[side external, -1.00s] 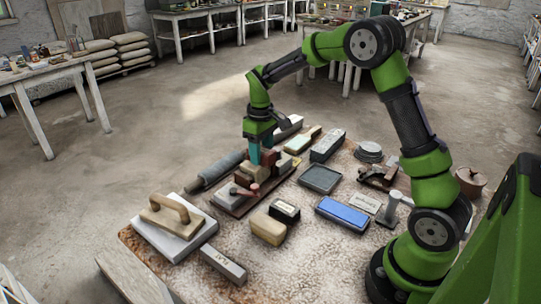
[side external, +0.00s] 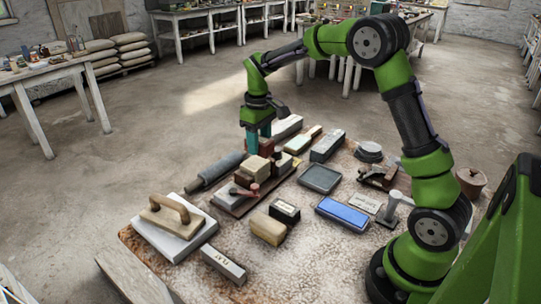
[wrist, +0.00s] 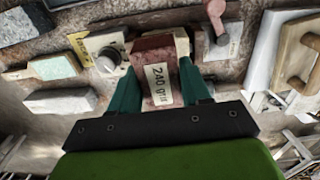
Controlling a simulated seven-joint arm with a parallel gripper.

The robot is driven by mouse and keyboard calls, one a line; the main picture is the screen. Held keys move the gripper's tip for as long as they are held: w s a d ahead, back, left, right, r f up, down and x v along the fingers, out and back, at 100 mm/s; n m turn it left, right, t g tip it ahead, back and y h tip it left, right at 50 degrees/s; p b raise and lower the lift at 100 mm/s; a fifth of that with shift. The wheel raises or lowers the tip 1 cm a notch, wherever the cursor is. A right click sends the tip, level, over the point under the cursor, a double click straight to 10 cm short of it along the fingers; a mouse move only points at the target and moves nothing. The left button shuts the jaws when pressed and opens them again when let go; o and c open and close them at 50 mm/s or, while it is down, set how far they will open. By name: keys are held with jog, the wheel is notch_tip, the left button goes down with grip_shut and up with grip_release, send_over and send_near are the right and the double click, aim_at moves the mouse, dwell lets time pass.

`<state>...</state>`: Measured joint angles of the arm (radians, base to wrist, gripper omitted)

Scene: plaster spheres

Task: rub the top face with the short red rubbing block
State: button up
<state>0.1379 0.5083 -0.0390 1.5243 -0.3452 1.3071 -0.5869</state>
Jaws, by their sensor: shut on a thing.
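My gripper (side external: 258,140), with teal fingers, is shut on the short red rubbing block (wrist: 155,62). A tan block (side external: 257,166) sits in a clamp with a red handle (side external: 255,189) on a reddish base, just in front of and below my gripper. I cannot tell whether the red block touches it.
A dark roller (side external: 215,171) lies left of the clamp. A float on a pale slab (side external: 172,241) is at front left. A tan brush (side external: 303,139), dark stone (side external: 327,145), tray (side external: 320,179) and blue stone (side external: 342,213) lie right.

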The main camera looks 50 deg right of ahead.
jog(key=shift+r, duration=2.05)
